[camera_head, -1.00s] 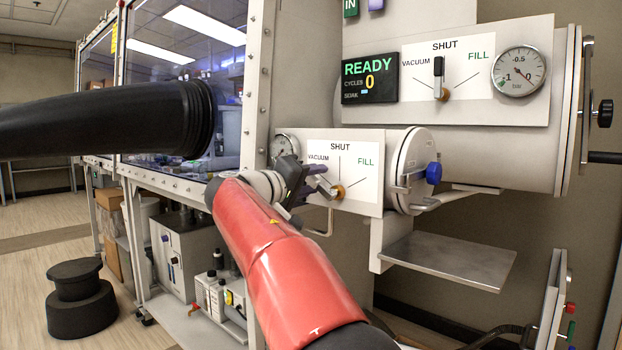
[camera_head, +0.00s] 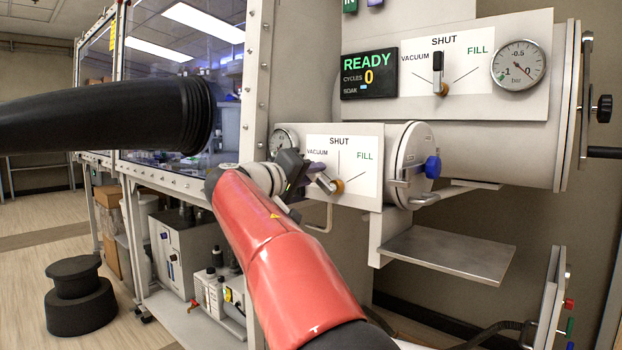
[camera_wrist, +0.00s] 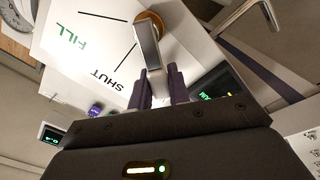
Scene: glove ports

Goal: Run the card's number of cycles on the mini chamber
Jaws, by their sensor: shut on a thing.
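The mini chamber (camera_head: 408,160) has a white valve plate marked VACUUM, SHUT and FILL (camera_head: 365,172). Its lever (camera_head: 325,183) turns on a brass-coloured pivot and points to the left, on the VACUUM side. My gripper (camera_head: 310,176) is at that lever. In the wrist view my gripper (camera_wrist: 158,88) has its purple fingers closed on both sides of the metal lever (camera_wrist: 148,45). The mini chamber's gauge (camera_head: 285,140) is partly hidden. A dark display with green letters (camera_wrist: 222,84) is partly covered by the fingers. I see no card.
The large chamber's display (camera_head: 369,75) reads READY, cycles 0. Its lever (camera_head: 438,68) points up at SHUT, beside a gauge (camera_head: 518,65). A round door with a blue knob (camera_head: 432,167) and a metal shelf (camera_head: 450,255) are at the right. A black glove sleeve (camera_head: 100,118) sticks out left.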

